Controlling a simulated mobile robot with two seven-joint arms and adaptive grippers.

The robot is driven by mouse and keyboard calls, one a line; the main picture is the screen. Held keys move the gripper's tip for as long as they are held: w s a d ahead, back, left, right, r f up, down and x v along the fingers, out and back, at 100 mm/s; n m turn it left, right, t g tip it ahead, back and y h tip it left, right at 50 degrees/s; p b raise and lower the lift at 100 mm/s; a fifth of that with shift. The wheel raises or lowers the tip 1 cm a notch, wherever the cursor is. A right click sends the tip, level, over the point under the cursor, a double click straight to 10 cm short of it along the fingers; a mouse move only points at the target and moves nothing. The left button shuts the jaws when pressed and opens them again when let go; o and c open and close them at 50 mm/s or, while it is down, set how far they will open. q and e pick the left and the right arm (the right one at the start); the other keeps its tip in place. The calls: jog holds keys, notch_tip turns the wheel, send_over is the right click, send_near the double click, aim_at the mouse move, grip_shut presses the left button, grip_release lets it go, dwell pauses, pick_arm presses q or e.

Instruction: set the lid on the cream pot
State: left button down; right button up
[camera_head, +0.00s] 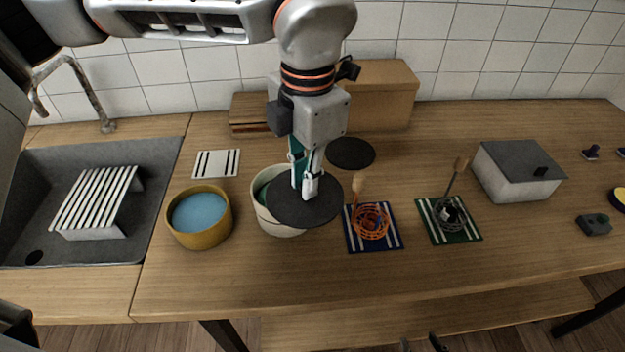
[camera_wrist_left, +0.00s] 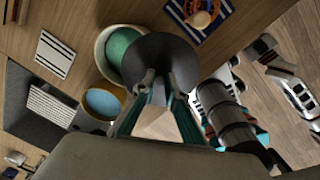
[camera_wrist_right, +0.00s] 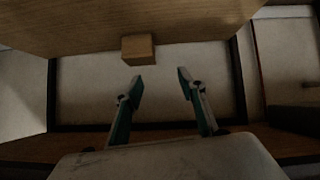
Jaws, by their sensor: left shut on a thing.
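The cream pot (camera_head: 277,228) stands on the counter with its mouth open at the left; its green inside (camera_wrist_left: 122,50) shows in the left wrist view. My left gripper (camera_head: 309,192) is shut on the dark round lid (camera_head: 318,211) and holds it from above. The lid overlaps the right part of the pot in the head view and in the left wrist view (camera_wrist_left: 160,50). It is off-centre to the right, and the exact gap in height is unclear. My right gripper (camera_wrist_right: 158,82) is open and empty in the right wrist view, away from the pot.
A mustard pot (camera_head: 184,236) with blue contents stands left of the cream pot. A dark disc (camera_head: 351,153) lies behind. The sink (camera_head: 120,255) is far left. The front counter is clear.

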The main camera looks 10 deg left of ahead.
pick_arm(q)
jog(key=shift+w+a, duration=1.1)
jog(key=shift+a, duration=0.1)
jog(key=shift+w+a+f, duration=0.45)
jog(key=shift+w+a, duration=0.25)
jog(key=shift+a, duration=0.05)
jog(key=shift+w+a+f, duration=0.4)
jog(key=shift+w+a, duration=0.25)
jog(key=shift+a, duration=0.05)
pick_arm(e)
jog(key=shift+w+r, duration=0.35)
jog(key=shift+w+r, duration=0.15)
jog(key=shift+r, duration=0.3)
jog(key=shift+f, duration=0.2)
pick_arm(q)
jog(key=shift+f, duration=0.1)
pick_arm(e)
jog(key=shift+r, duration=0.15)
pick_arm(q)
jog(key=shift+f+b, duration=0.35)
jog(key=shift+f, duration=0.65)
pick_arm(e)
jog(key=shift+s+f, duration=0.25)
jog(key=shift+f, duration=0.6)
